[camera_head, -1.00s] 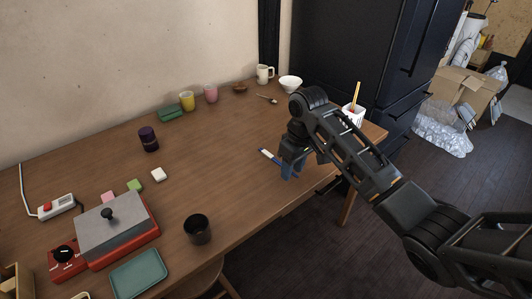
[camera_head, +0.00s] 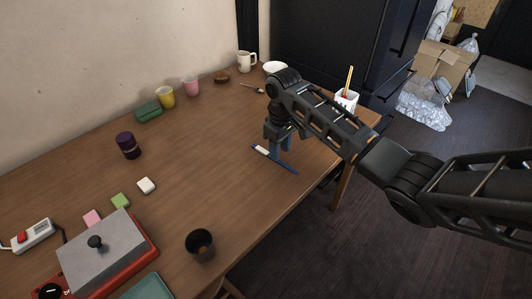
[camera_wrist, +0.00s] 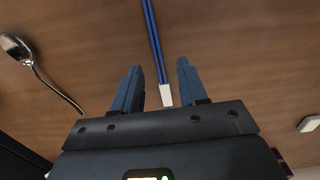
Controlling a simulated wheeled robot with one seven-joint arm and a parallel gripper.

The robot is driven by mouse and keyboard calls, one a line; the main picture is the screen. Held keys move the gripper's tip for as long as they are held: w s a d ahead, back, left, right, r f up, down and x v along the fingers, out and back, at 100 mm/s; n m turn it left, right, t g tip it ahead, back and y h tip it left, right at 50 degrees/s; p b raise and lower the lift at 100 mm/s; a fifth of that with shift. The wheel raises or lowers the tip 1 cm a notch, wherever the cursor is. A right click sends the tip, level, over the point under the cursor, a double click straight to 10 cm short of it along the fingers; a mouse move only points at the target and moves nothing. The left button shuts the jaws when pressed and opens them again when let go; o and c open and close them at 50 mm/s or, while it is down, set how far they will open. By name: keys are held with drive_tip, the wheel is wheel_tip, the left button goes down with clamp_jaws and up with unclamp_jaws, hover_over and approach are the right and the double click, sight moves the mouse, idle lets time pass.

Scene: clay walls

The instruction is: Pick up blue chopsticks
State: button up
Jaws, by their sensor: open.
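The blue chopsticks (camera_head: 283,163) lie on the wooden table, with a white part at one end. They show in the wrist view as a thin blue pair (camera_wrist: 154,40) whose white end is nearest my gripper. My gripper (camera_head: 282,150) points down at the chopsticks, partly behind them in the head view. In the wrist view, my gripper (camera_wrist: 160,65) is open, with one blue-grey finger on each side of the line of the chopsticks. Nothing is held. I cannot tell how high the fingertips are above the table.
A spoon (camera_wrist: 30,60) lies to the left in the wrist view. A white holder (camera_head: 346,101) with sticks stands near the table's right end. The table around the chopsticks is clear.

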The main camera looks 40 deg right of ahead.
sight(280, 162)
drive_tip(key=shift+d+f, duration=0.15)
drive_tip(key=shift+f, duration=1.6)
drive_tip(key=shift+f, duration=0.1)
clamp_jaws()
